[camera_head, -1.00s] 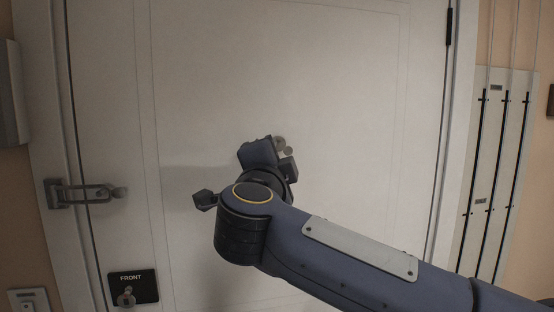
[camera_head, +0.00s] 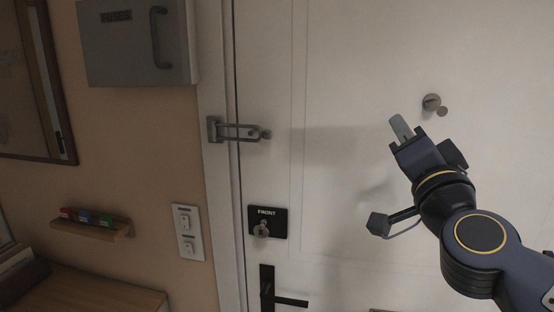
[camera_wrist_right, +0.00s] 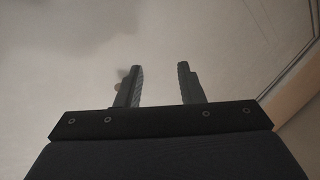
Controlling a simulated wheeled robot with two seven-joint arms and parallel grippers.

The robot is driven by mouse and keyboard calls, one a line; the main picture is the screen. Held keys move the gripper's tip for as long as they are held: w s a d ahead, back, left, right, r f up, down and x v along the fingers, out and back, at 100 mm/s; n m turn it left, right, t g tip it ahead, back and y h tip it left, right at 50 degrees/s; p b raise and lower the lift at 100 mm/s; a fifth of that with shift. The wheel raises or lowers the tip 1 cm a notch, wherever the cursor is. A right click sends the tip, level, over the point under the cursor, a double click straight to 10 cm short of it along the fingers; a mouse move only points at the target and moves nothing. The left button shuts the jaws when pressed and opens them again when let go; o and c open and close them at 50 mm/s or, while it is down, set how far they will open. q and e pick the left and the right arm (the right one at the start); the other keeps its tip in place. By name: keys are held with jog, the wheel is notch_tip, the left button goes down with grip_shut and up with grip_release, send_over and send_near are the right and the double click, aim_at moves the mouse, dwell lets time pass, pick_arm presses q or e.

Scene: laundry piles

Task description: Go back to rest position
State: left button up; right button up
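My right gripper (camera_head: 401,128) is in front of the white door in the head view, its pale fingers pointing up and left. In the right wrist view the two dark fingers of this gripper (camera_wrist_right: 160,84) stand apart with nothing between them, so it is open and empty. Its arm comes in from the lower right. My left gripper is in neither view.
The white door (camera_head: 345,60) fills the right, with a round knob (camera_head: 431,102), a latch (camera_head: 238,131), a FRONT plate (camera_head: 280,220) and a black lever handle (camera_head: 290,301). Left are a fuse box (camera_head: 120,55), light switches (camera_head: 188,232), a small shelf (camera_head: 90,228) and a wooden surface (camera_head: 100,294).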

jog(key=s+f+n+g+y, duration=0.1)
jog(key=s+f+g, duration=0.4)
jog(key=f, duration=0.8)
jog(key=s+f+n+g+y, duration=0.2)
jog(key=s+f+n+g, duration=0.2)
jog(key=s+f, duration=0.5)
jog(key=s+f+n+g+y, duration=0.2)
jog(key=s+f+g, duration=0.5)
jog(key=f, duration=0.9)
jog(key=shift+s+a+f+n, duration=0.3)
jog(key=shift+s+n, duration=0.25)
jog(key=shift+n, duration=0.05)
